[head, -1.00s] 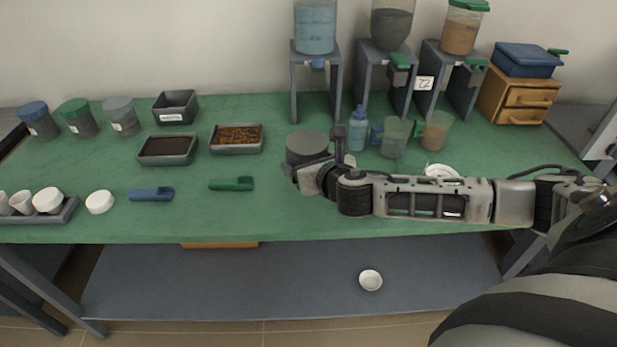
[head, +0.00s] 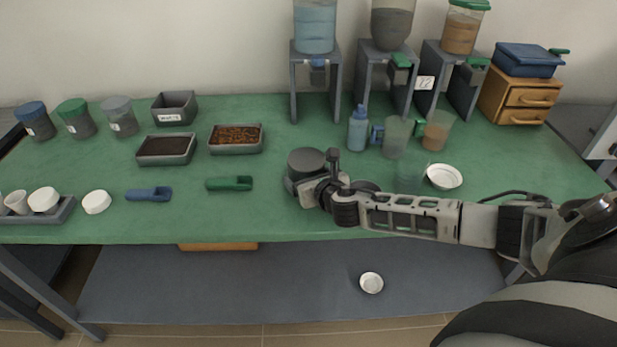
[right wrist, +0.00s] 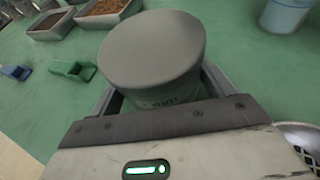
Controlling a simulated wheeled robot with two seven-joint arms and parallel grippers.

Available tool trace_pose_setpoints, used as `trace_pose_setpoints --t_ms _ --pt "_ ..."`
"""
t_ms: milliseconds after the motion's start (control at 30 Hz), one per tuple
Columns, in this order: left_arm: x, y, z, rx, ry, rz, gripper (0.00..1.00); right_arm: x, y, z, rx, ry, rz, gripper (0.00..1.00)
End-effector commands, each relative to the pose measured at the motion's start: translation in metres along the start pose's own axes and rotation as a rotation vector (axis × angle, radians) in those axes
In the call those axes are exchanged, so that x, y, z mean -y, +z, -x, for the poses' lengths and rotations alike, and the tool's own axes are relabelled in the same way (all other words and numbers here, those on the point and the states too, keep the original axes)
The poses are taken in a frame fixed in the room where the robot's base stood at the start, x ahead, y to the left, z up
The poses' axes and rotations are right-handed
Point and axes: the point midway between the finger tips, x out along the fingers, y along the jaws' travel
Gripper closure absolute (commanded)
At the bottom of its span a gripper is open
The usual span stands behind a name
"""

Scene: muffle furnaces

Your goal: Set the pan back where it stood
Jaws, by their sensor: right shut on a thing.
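My right gripper (head: 304,184) is shut on a round jar with a grey lid (head: 306,161). In the right wrist view the jar (right wrist: 155,55) is upright between the fingers (right wrist: 158,95), with printing on its side partly hidden by the gripper. I cannot tell whether its base touches the table. A shallow white dish (head: 444,177) lies on the green table right of the gripper, and a similar white dish (head: 371,283) is on the lower shelf. I cannot tell which thing is the pan. My left gripper is not in view.
The green table (head: 240,220) also holds a blue scoop (head: 149,195), a green scoop (head: 230,184), filled trays (head: 236,140), several lidded jars (head: 77,118) at the left and a blue bottle (head: 357,128) behind the gripper. Dispensers (head: 388,85) line the back. Table room is free around the held jar.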

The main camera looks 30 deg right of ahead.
Motion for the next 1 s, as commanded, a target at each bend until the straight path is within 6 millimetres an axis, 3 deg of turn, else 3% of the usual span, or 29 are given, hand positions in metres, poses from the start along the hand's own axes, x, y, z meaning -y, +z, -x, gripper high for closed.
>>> trace_pose_setpoints --t_ms 67,100,167,433,533,1000 --pt "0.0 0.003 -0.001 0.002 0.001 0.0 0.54 0.0 -0.002 -0.001 0.003 0.0 0.0 0.55" --pt "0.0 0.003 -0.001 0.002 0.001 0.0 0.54 0.0 -0.003 -0.001 0.0 0.0 0.001 0.13" --pt "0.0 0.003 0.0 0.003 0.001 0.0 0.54 0.0 -0.002 -0.001 0.0 0.0 0.001 0.0" --pt "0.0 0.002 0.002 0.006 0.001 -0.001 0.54 0.0 0.002 0.001 0.0 0.0 0.0 0.0" --pt "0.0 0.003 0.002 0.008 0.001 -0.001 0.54 0.0 0.0 0.01 -0.001 0.0 0.002 0.0" --pt "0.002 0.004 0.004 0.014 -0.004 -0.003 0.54 0.0 -0.001 0.103 -0.003 0.001 0.003 0.0"
